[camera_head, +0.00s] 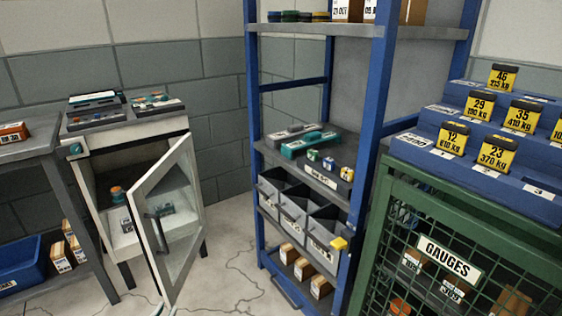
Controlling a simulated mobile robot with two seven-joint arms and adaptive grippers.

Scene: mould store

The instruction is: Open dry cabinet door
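The dry cabinet (130,139) is a pale, worn cabinet on dark legs at the left. Its glass-paned door (176,215) stands wide open, swung out from the right side, so the inside shows. A dark upright handle (157,231) is on the door. Inside are a small jar with an orange lid (118,194) and some small labelled items. Only a small pale and teal piece, seemingly of my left gripper (163,308), shows at the bottom edge below the door, apart from the handle. Its fingers cannot be made out. My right gripper is not in view.
A grey bench (35,148) with a blue bin (20,268) below stands left of the cabinet. A blue shelf rack (362,160) stands to the right, then a green mesh gauge cage (385,215) with yellow weights on top. Cracked floor (235,280) is clear between cabinet and rack.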

